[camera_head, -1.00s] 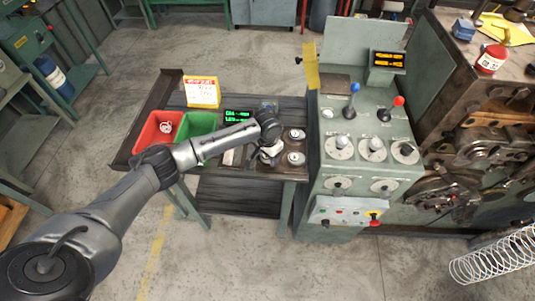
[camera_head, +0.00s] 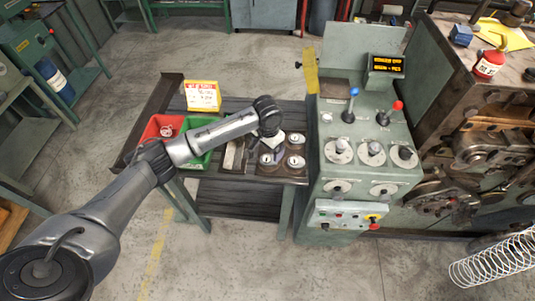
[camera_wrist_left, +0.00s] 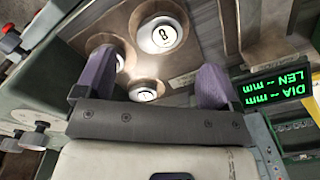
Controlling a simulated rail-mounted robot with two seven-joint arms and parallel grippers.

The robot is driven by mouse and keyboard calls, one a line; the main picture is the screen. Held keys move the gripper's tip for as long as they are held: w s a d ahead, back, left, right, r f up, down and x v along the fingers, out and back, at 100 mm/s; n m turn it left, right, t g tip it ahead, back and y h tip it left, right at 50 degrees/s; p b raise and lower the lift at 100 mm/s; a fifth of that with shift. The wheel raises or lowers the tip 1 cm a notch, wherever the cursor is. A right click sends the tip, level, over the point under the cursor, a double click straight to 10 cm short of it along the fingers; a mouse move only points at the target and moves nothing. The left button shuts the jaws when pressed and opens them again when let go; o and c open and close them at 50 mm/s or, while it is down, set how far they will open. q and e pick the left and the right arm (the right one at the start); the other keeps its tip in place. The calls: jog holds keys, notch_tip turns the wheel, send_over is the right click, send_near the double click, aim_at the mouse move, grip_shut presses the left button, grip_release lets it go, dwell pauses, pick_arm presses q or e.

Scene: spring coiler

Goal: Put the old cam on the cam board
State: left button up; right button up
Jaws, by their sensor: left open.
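The cam board (camera_head: 281,170) is the brown right end of the bench top beside the grey machine. Three pale round cams sit in its round seats: a front left cam (camera_head: 266,159), a back right cam (camera_head: 296,138) and a front right cam (camera_head: 296,161). I cannot tell which is the old cam. My left gripper (camera_head: 279,153) is over the board among them. In the left wrist view its two purple fingers (camera_wrist_left: 153,82) are wide apart, with nothing gripped. A cam with a dark mark (camera_wrist_left: 163,36) lies beyond the fingertips, and another cam (camera_wrist_left: 145,93) shows between the fingers. My right gripper is out of view.
A red bin (camera_head: 160,130) and a green bin (camera_head: 196,160) stand on the bench's left, with a sign (camera_head: 202,95) behind. The control console (camera_head: 370,180) with levers and dials rises close on the right. A green-lettered display (camera_wrist_left: 277,87) is near the gripper.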

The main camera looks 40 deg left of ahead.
aim_at(268, 160)
pick_arm(q)
jog(key=shift+r, duration=2.7)
jog(key=s+d+f+m+t+h, duration=0.2)
jog(key=s+d+f+m, duration=0.1)
jog(key=s+d+f, duration=1.1)
jog(key=s+a+r+n+t+y, duration=0.1)
jog(key=s+r, duration=0.1)
jog(key=s, duration=1.7)
jog(key=shift+s+r+n+t+y, duration=0.2)
jog(key=shift+r+n+t+y, duration=0.1)
jog(key=shift+r+y, duration=0.1)
